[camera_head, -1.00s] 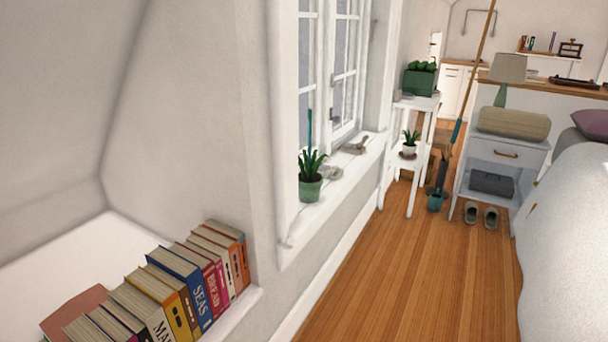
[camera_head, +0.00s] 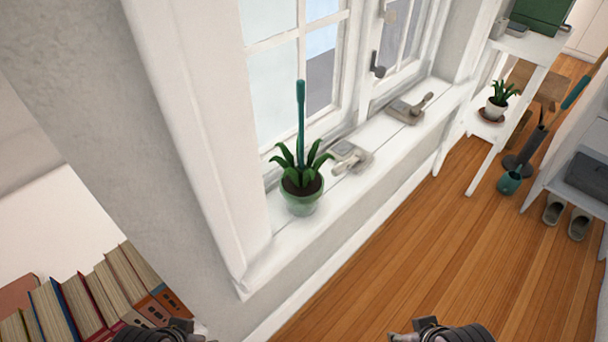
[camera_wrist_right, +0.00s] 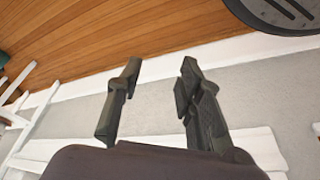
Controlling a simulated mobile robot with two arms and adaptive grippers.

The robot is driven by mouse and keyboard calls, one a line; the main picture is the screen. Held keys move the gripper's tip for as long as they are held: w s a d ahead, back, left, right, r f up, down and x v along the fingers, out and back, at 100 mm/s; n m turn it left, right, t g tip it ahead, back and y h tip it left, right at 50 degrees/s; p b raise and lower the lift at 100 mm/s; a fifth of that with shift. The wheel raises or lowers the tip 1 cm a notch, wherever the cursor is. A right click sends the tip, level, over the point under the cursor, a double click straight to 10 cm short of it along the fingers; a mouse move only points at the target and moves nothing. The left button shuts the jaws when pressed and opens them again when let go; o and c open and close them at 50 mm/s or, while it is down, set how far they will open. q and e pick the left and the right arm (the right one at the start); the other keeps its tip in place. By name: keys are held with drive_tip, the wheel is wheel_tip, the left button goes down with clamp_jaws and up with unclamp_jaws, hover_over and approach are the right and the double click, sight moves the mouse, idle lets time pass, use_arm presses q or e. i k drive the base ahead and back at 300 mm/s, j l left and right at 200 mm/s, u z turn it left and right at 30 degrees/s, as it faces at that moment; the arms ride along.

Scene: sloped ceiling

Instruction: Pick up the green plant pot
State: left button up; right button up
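The green plant pot (camera_head: 302,196) stands upright on the white windowsill (camera_head: 276,240) in the head view. It holds a leafy plant and dark soil, and a thin teal stick rises from it or just behind it. Parts of my two arms show at the bottom edge of the head view, well below the pot and apart from it. My right gripper (camera_wrist_right: 158,82) is open and empty in the right wrist view, with a gap between its fingers. My left gripper's fingers are not visible.
Books (camera_head: 100,295) fill a shelf at lower left. Metal window fittings (camera_head: 352,158) lie on the sill right of the pot.

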sight(301, 191)
drive_tip(key=k+j+u, duration=0.35)
drive_tip(key=k, duration=0.15)
drive_tip(key=k+j+u, duration=0.4)
drive_tip(key=i+l, duration=0.15)
drive_tip(key=i, duration=0.3)
